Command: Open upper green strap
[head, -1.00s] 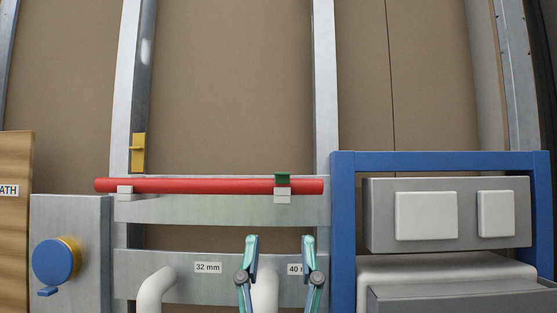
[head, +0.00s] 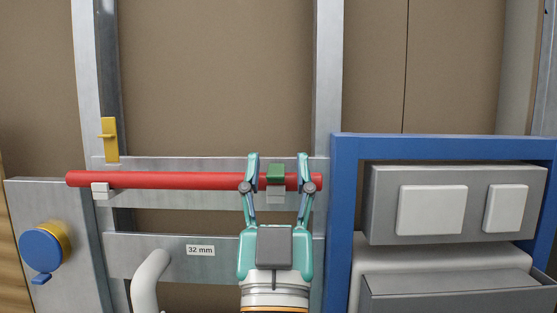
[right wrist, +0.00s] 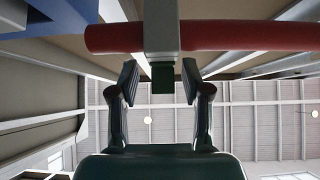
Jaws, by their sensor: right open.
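The green strap (head: 274,173) sits on top of a light grey clip (head: 276,191) near the right end of the red pipe (head: 170,181). The strap looks closed over the pipe. My right gripper (head: 277,165) is open, with one finger on each side of the strap. In the right wrist view the strap (right wrist: 163,78) shows between the two open fingers, with a gap on each side. The red pipe (right wrist: 240,36) crosses above it in that picture. My left gripper is not in view.
A blue frame (head: 337,220) stands close to the right of my gripper, around a grey panel with white plates. A yellow bracket (head: 111,140) is on the left stud. A blue round knob (head: 40,250) and a white bent pipe (head: 147,280) are lower left.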

